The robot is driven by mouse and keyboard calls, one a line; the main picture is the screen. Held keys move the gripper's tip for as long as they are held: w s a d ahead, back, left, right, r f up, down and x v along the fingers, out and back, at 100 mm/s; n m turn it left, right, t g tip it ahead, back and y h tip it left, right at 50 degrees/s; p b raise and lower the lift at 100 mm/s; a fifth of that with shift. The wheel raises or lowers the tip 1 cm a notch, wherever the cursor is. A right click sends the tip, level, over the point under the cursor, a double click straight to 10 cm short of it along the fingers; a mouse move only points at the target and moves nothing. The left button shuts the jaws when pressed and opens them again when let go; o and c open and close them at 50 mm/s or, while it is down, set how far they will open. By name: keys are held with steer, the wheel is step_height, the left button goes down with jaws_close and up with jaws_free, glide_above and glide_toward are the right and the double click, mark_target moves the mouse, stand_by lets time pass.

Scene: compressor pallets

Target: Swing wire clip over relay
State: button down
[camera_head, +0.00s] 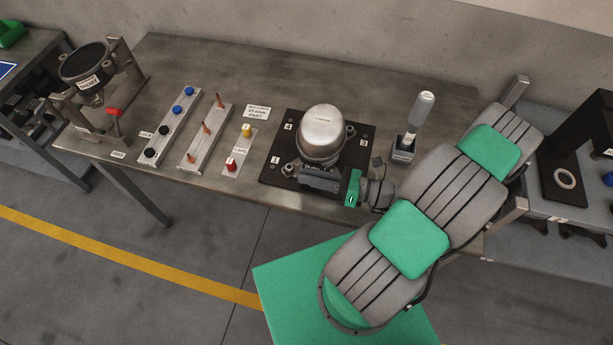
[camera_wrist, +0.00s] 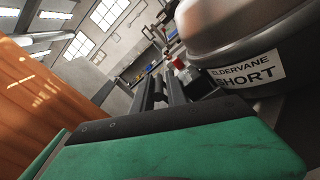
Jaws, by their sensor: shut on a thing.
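The compressor (camera_head: 322,125), a silver-domed unit, stands on a dark square plate (camera_head: 275,173) with numbered corners. In the wrist view its dark side (camera_wrist: 220,50) fills the upper right, with a label reading "ELDERVANE SHORT". My gripper (camera_head: 308,178) reaches in from the right, low along the compressor's front side. Its two dark fingers also show in the wrist view (camera_wrist: 158,88), close together and beside the compressor. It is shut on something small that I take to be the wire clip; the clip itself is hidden. I cannot make out the relay apart from the dark fingers.
Left of the plate are a strip with red and yellow caps (camera_head: 238,156), a rail with copper-coloured pieces (camera_head: 206,138) and a rail with blue and black knobs (camera_head: 170,127). A bottle in a holder (camera_head: 415,122) stands right, near my arm. The table's back is clear.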

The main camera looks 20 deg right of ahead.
steer(key=shift+a, duration=0.1)
steer(key=c, duration=1.5)
jaws_free()
steer(key=shift+s, duration=0.1)
steer(key=shift+o, duration=0.2)
